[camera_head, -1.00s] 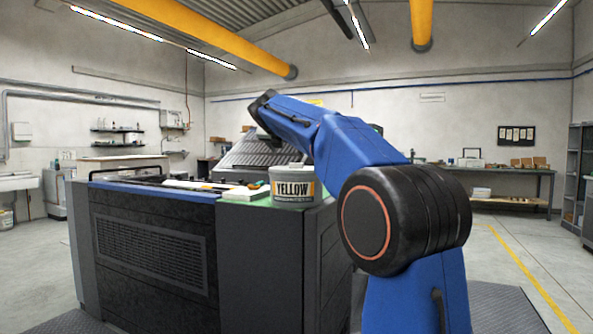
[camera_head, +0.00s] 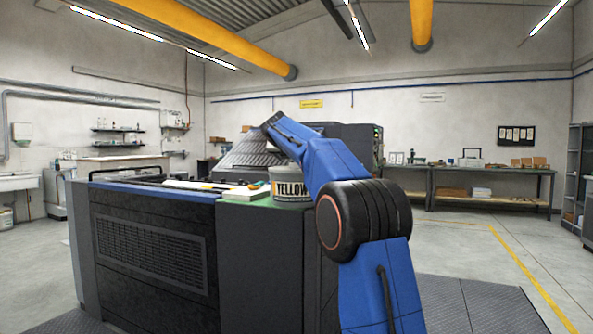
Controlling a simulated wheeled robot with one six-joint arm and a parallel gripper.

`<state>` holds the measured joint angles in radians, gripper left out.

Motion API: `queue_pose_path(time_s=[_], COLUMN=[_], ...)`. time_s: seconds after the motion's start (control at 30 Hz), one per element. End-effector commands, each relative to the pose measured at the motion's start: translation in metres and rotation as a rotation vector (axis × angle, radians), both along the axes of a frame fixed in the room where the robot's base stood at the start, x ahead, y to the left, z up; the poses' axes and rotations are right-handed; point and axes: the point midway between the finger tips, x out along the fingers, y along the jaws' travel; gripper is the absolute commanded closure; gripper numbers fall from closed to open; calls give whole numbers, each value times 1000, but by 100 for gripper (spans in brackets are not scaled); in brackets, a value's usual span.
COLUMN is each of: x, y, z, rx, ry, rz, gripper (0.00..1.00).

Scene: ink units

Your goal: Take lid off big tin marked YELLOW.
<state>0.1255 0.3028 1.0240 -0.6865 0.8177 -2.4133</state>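The big tin marked YELLOW (camera_head: 288,191) stands upright on the green top at the right end of the dark machine. It is grey with a pale label band, and its right side is hidden behind my blue arm. I cannot make out whether a lid is on it. My arm reaches up from the lower right and passes in front of the tin, its far end above and behind the tin in the picture. My gripper is hidden behind the arm, so its fingers do not show.
The machine (camera_head: 155,250) fills the left front. White and orange items (camera_head: 240,191) lie just left of the tin. A sloped grey cover (camera_head: 252,150) rises behind. A workbench (camera_head: 480,178) stands far right, with clear floor before it.

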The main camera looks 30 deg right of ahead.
Motion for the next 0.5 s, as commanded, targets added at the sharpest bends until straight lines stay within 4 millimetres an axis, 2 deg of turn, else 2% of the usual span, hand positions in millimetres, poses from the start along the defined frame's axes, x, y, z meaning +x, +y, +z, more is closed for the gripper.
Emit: queue_pose_path(time_s=[0.27,0.5], x=[11,31], y=[-13,-32], z=[-9,-21], rx=[0,0], ry=[1,0], rz=[-1,-1], gripper=[31,31])
